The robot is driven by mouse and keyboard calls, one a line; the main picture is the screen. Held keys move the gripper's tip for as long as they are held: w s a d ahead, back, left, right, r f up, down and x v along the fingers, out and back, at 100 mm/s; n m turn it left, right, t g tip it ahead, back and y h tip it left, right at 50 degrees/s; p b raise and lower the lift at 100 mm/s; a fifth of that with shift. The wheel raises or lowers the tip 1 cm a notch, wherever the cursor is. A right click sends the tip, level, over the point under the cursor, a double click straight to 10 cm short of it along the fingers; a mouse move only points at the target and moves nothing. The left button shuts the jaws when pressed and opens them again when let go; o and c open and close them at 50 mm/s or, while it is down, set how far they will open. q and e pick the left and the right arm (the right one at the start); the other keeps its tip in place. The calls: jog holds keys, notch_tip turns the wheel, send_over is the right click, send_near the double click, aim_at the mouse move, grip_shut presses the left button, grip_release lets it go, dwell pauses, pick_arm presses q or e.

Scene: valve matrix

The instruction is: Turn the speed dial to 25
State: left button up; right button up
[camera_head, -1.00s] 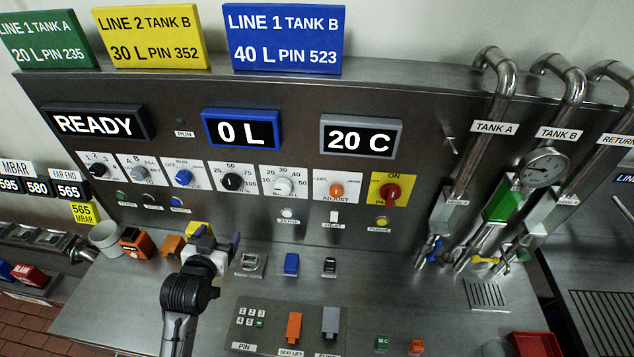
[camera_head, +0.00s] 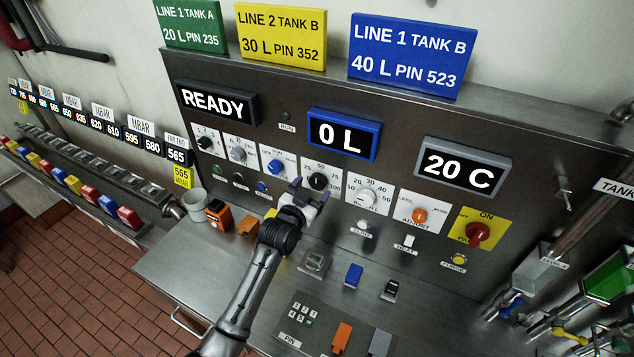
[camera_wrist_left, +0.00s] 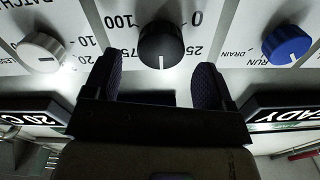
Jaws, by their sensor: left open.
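The speed dial (camera_head: 318,181) is a black round knob on a white plate of the steel panel, with 50, 75 and 100 readable around it. In the left wrist view the dial (camera_wrist_left: 161,42) appears upside down, with 100 and 75 at left, 0 and 25 at right. Its white pointer line points down in that picture, between 75 and 25; any mark there is hidden by my gripper. My left gripper (camera_head: 309,193) is open, close in front of the dial. In the left wrist view its dark fingers (camera_wrist_left: 158,72) lie apart below the knob's two sides.
A blue knob (camera_head: 276,167) and a white knob (camera_head: 366,197) flank the dial. An orange knob (camera_head: 419,215) and a red switch (camera_head: 477,234) are further right. The displays read READY (camera_head: 214,103), 0 L (camera_head: 342,135) and 20 C (camera_head: 460,168). Small objects lie on the counter below.

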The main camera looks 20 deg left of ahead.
aim_at(316, 183)
pick_arm(q)
jog(key=shift+w+d, duration=0.15)
jog(key=shift+w, duration=0.75)
jog(key=shift+w+d, duration=0.1)
jog(key=shift+w, duration=0.8)
jog(key=shift+c, duration=0.2)
jog(key=c, duration=0.9)
